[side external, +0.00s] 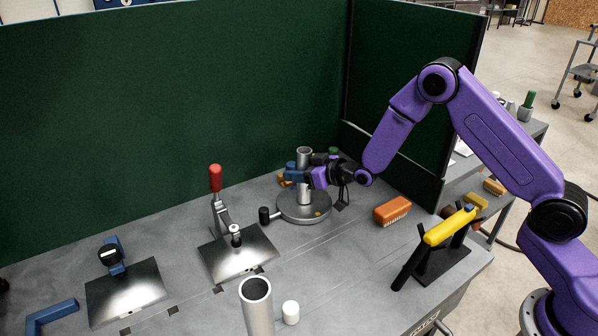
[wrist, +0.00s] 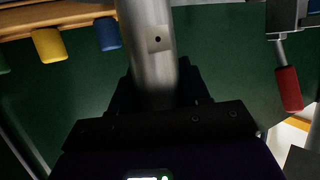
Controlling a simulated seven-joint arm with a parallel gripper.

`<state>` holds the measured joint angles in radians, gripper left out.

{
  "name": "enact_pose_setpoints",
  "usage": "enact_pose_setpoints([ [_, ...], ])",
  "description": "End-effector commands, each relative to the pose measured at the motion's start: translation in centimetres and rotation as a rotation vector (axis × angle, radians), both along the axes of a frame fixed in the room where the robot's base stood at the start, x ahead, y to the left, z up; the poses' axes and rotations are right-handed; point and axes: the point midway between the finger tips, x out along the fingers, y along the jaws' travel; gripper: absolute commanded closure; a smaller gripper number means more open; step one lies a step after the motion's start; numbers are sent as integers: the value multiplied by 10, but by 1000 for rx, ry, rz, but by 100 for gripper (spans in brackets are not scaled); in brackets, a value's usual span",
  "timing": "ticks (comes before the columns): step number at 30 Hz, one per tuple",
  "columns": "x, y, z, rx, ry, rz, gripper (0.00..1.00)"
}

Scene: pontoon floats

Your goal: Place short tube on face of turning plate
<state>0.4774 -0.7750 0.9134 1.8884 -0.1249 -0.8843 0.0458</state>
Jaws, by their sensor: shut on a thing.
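My gripper (side external: 303,176) is shut on an upright grey metal tube (side external: 304,156), which I take to be the short tube. The tube is over the middle of the round grey turning plate (side external: 291,213). Its lower end appears at or just above the plate's face; I cannot tell if they touch. In the wrist view the tube (wrist: 147,35) runs up from between the dark fingers (wrist: 150,92) and shows a small square patch with a dark hole. The plate is not visible in the wrist view.
A red-handled clamp (side external: 216,180) stands left of the plate on a metal sheet. A larger open tube (side external: 257,310) and a white cylinder (side external: 290,313) are in front. An orange brush (side external: 392,211) and a yellow-handled tool on a black stand (side external: 437,265) are right. A green screen (side external: 180,100) stands behind.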

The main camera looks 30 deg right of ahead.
Motion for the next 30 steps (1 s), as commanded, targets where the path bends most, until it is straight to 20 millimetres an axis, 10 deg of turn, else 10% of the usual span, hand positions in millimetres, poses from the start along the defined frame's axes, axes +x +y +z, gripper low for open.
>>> enact_pose_setpoints([
  [4, 0, 0, -4, 0, 0, 0, 89],
  [5, 0, 0, -4, 0, 1, 0, 47],
  [7, 0, 0, -4, 0, 1, 0, 28],
  [19, -1, 0, 2, 0, 0, 0, 28],
  [30, -46, -20, 19, 0, 2, 0, 28],
])
